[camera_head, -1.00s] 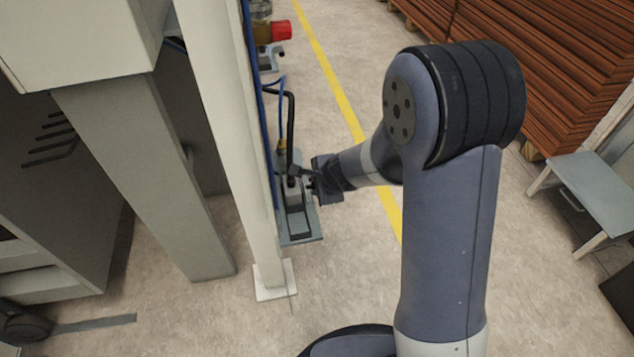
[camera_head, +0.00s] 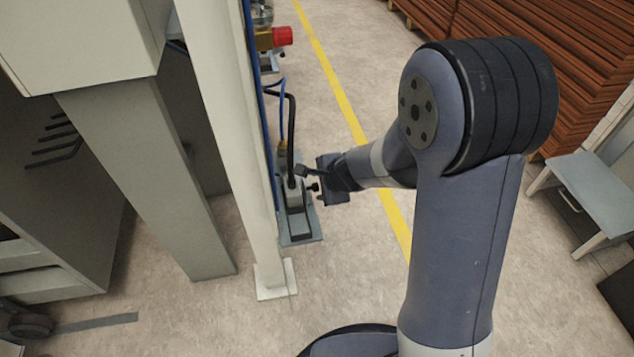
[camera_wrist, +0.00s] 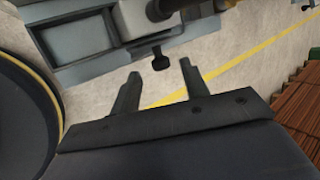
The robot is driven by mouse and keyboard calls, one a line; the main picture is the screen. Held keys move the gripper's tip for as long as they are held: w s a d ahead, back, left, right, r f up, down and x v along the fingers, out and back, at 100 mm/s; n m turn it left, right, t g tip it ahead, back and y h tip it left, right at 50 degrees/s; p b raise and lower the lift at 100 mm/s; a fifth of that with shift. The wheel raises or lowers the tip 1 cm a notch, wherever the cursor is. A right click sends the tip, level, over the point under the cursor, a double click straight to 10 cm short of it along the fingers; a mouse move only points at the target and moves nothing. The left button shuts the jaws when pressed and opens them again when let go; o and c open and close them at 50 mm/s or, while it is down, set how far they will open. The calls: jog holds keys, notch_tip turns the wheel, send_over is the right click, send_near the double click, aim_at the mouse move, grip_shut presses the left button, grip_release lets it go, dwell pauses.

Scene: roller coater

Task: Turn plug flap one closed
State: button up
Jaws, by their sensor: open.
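A grey plug unit (camera_head: 295,196) with a thick black cable stands on a flat grey plate (camera_head: 300,236) beside the white post. A small dark knob on a short stem sticks out of the unit; it also shows in the wrist view (camera_wrist: 160,61). I cannot tell which part is plug flap one or how far it is turned. My gripper (camera_head: 314,180) is just right of the unit. In the wrist view my gripper (camera_wrist: 160,77) is open and empty, its fingers pointing towards the knob, which lies just beyond the tips.
The white post (camera_head: 235,140) and a grey cabinet (camera_head: 50,210) stand to the left. A red-ended fitting (camera_head: 282,36) is farther back. Stacked brown boards (camera_head: 590,60) and a small grey table (camera_head: 597,188) are at right. The floor around the yellow line is clear.

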aim_at(315, 187)
jog(key=p+v, duration=0.2)
jog(key=v, duration=0.5)
jog(key=shift+r+p, duration=0.2)
jog(key=shift+p, duration=0.1)
jog(key=shift+s+d, duration=0.1)
jog(key=shift+s, duration=0.05)
jog(key=b+x, duration=0.5)
jog(key=x, duration=0.6)
jog(key=shift+f, duration=0.15)
jog(key=shift+d, duration=0.15)
jog(key=shift+r+y, duration=0.25)
jog(key=shift+y, duration=0.05)
